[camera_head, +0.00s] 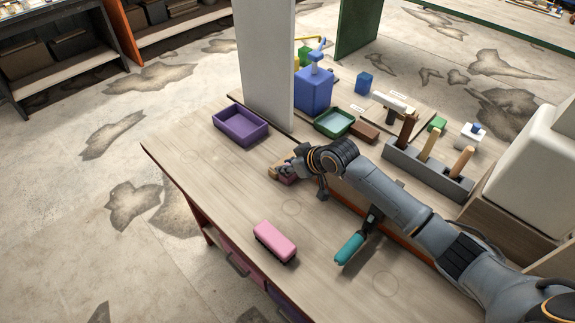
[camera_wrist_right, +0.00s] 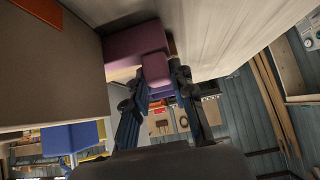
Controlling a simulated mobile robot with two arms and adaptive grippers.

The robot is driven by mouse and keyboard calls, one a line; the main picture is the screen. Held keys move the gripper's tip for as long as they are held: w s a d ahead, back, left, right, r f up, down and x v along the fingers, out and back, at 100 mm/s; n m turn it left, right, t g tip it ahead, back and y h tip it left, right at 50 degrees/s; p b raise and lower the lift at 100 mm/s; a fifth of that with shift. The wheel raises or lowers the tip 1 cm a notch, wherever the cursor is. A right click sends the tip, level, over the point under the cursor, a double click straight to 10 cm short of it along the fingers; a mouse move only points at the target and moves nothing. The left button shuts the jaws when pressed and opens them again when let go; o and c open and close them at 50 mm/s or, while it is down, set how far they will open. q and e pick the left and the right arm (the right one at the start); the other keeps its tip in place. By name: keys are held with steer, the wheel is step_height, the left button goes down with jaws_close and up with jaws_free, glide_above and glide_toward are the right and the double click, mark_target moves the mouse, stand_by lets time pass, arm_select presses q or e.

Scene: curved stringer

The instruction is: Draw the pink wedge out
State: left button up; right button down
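The pink wedge (camera_wrist_right: 155,68) shows in the right wrist view as a mauve-pink block with a narrower part between the two fingers. My right gripper (camera_wrist_right: 159,85) has its fingers against both sides of this narrower part. In the head view, my right gripper (camera_head: 289,170) is low over the workbench, and only a small bit of the wedge (camera_head: 288,180) shows beneath it. A light wooden piece (camera_head: 275,169) lies right beside it. How far the wedge sits in or under anything is hidden. My left gripper is not in view.
A purple tray (camera_head: 240,126), grey upright panel (camera_head: 265,65), green tray (camera_head: 334,123) and grey tool rack (camera_head: 427,172) stand around. The bench's front left is clear.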

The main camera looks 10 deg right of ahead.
steer(key=shift+s+a+r+p, duration=0.1)
steer(key=shift+s+a+p, duration=0.2)
steer(key=shift+a+p, duration=0.35)
steer(key=shift+s+a+p, duration=0.35)
steer(key=shift+a+p, duration=0.1)
steer(key=shift+a, duration=0.3)
steer(key=shift+s+a+r+p, duration=0.1)
steer(key=shift+s+a+p, duration=0.2)
steer(key=shift+a+p, duration=0.35)
steer(key=shift+s+a+f, duration=0.15)
steer(key=shift+a+f, duration=0.05)
steer(key=shift+a, duration=0.3)
steer(key=c, duration=1.5)
jaws_free()
steer(key=o, duration=0.4)
steer(key=shift+c, duration=0.2)
steer(key=shift+a, duration=0.1)
steer(key=shift+s+d+r, duration=0.1)
steer(key=shift+d+r, duration=0.05)
steer(key=shift+d, duration=0.15)
steer(key=v, duration=1.1)
steer(key=shift+s+a+r, duration=0.1)
steer(key=shift+s+r, duration=0.05)
steer(key=shift+r, duration=0.1)
